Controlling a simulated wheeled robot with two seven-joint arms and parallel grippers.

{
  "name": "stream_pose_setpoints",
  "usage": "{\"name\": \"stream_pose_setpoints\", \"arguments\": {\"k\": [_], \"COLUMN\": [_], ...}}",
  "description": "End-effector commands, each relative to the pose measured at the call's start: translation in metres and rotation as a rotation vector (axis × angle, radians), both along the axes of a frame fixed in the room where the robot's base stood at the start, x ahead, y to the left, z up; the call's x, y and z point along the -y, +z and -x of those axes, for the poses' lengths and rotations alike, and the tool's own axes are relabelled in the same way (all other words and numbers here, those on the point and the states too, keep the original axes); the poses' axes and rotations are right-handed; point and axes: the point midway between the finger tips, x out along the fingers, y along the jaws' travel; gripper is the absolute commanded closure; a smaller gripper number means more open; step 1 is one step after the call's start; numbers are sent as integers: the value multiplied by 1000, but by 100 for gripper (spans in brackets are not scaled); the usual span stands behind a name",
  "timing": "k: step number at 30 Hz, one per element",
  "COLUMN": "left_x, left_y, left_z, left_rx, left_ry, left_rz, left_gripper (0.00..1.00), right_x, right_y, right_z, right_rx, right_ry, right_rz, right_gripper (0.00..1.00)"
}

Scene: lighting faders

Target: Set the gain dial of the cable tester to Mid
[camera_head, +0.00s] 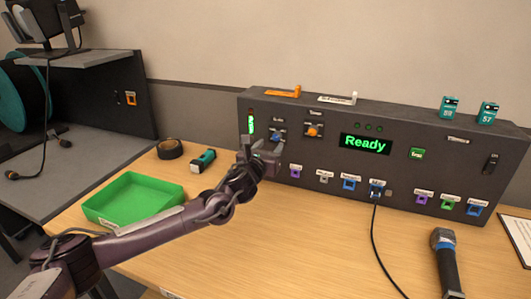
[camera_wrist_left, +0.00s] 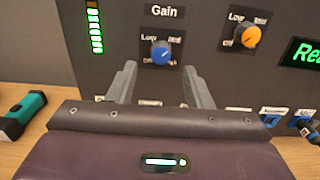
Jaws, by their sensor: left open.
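The cable tester (camera_head: 440,172) is a long dark box at the back of the table, with its display reading "Ready". Its gain dial is a blue knob (camera_wrist_left: 161,52) under the word "Gain" in the left wrist view, and it shows small in the head view (camera_head: 278,136). Position words are printed around the knob; "Low" is at upper left, and the others are too blurred to read surely. I cannot tell where its pointer stands. My left gripper (camera_head: 259,148) is open and empty in front of the panel. In the left wrist view its fingers (camera_wrist_left: 160,72) stand either side of the knob's column, slightly below it.
An orange dial (camera_wrist_left: 248,37) sits right of the gain dial, and a green level bar (camera_wrist_left: 95,28) left of it. Coloured sockets line the lower panel, one with a plugged cable (camera_head: 376,225). A green tray (camera_head: 135,200), tape roll (camera_head: 170,149) and microphone (camera_head: 445,258) lie on the table.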

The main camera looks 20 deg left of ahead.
Motion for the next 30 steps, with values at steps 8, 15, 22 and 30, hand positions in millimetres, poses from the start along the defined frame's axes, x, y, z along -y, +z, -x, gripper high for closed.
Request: {"name": "stream_pose_setpoints", "arguments": {"k": [8,15,22,30], "left_x": [-1,-1,-1,-1], "left_y": [0,1,1,39], "left_z": [29,32,32,32], "left_rx": [1,1,1,2], "left_ry": [0,1,0,0], "left_rz": [1,1,1,1], "left_gripper": [54,54,54,54], "right_x": [-4,-3,-3,-3], "right_y": [1,2,1,38], "right_z": [-18,-18,-13,-10], "right_rx": [18,17,10,10], "right_ry": [-2,-3,-3,-3], "right_rz": [-3,-3,-2,-2], "right_gripper": [100,100,100,100]}}
